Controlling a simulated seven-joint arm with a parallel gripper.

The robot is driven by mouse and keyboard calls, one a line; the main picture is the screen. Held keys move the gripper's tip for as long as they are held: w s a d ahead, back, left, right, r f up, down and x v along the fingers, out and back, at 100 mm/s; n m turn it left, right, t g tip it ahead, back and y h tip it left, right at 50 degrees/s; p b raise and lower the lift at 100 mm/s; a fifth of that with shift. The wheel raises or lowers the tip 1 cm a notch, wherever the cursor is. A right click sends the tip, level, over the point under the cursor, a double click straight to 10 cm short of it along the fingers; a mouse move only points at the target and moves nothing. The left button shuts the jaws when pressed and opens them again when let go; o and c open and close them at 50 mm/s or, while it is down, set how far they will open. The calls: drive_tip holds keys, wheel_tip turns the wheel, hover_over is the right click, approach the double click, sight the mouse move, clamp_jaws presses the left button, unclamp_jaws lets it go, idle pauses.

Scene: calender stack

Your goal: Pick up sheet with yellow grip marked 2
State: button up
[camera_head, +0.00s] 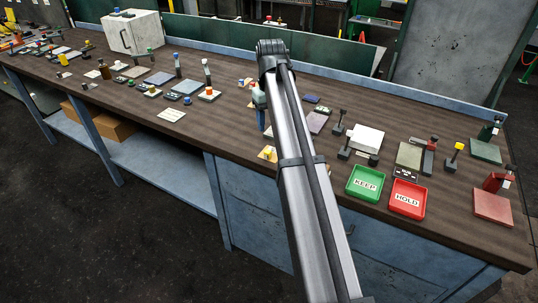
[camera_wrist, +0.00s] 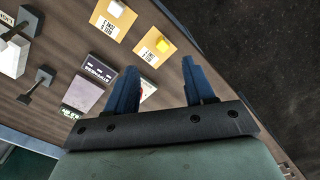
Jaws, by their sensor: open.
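In the wrist view, a pale sheet with orange-yellow parts (camera_wrist: 147,57) lies flat on the table with a yellow block grip (camera_wrist: 163,46) on it; its printed label is too small to read surely. A similar sheet (camera_wrist: 105,24) with a whitish grip (camera_wrist: 116,8) lies to its left. My gripper (camera_wrist: 160,66) is open, its two blue fingers apart with nothing held between them. The yellow-grip sheet appears just beyond the fingertips. In the head view, a yellow grip (camera_head: 268,150) shows left of my arm, near the table's front edge, below my gripper (camera_head: 261,118); my arm hides part of that area.
Right of my arm stand a green KEEP tray (camera_head: 365,183), a red HOLD tray (camera_head: 408,199) and a white block (camera_head: 367,138). Upright dark stamps stand around them. Many small plates and posts fill the left half. Bare wood shows along the front edge left of my arm.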

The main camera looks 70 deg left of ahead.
drive_tip(key=f+n, duration=0.2)
drive_tip(key=n, duration=0.6)
drive_tip(key=a+f+n, duration=0.1)
drive_tip(key=f+n, duration=0.2)
drive_tip(key=n, duration=0.5)
drive_tip(key=f+n, duration=0.2)
drive_tip(key=n, duration=0.7)
drive_tip(key=shift+w+a+f, duration=0.1)
drive_tip(key=shift+a+f, duration=0.45)
drive_tip(key=shift+f, duration=1.25)
drive_tip(key=shift+a+f, duration=0.1)
drive_tip(key=shift+f, duration=1.3)
drive_tip(key=shift+c, duration=0.5)
clamp_jaws()
